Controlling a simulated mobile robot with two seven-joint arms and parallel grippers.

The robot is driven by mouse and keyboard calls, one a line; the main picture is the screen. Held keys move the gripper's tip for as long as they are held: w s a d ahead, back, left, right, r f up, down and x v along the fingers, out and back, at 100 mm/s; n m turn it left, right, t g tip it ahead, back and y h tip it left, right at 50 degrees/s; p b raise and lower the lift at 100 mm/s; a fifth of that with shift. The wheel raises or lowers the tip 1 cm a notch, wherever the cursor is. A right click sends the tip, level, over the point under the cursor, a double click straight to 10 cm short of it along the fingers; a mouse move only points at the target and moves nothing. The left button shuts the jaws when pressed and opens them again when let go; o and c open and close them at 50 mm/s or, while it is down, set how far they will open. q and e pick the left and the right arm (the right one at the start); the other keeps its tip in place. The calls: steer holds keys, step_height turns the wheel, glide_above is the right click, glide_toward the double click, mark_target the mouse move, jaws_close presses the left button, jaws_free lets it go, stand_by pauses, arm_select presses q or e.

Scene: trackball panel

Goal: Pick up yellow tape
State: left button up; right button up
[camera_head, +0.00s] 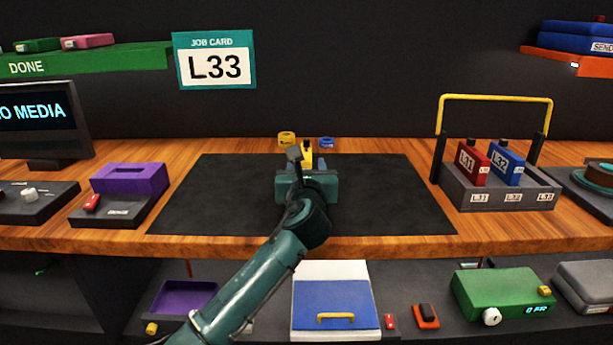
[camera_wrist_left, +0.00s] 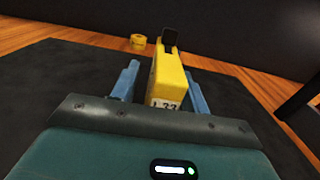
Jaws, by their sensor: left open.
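The yellow tape (camera_head: 308,159) is an upright yellow cartridge on the dark mat. In the left wrist view the yellow tape (camera_wrist_left: 168,77) shows a black knob on top and a white label, partly cut off by the gripper body. My left gripper (camera_head: 306,178) is over the mat. In the wrist view its blue fingers (camera_wrist_left: 161,75) are open, one on each side of the tape. A gap shows at the left finger; I cannot tell whether the right finger touches. In the head view my gripper hides the tape's lower part. My right gripper is not in view.
A yellow roll (camera_head: 287,138) and a blue roll (camera_head: 327,143) lie behind the tape. A rack (camera_head: 500,197) with a yellow handle holds red and blue cartridges at right. A purple-topped device (camera_head: 128,180) stands at left. The mat (camera_head: 400,205) is clear on both sides.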

arm_select(q)
steer(key=shift+c, duration=0.3)
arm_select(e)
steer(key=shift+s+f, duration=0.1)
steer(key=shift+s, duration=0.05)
arm_select(q)
jaws_close()
steer(key=shift+r, duration=0.15)
steer(key=shift+r, duration=0.4)
step_height(320, 180, up, 8)
steer(key=shift+f+p, duration=0.15)
steer(key=shift+p, duration=0.95)
steer(key=shift+r, duration=0.65)
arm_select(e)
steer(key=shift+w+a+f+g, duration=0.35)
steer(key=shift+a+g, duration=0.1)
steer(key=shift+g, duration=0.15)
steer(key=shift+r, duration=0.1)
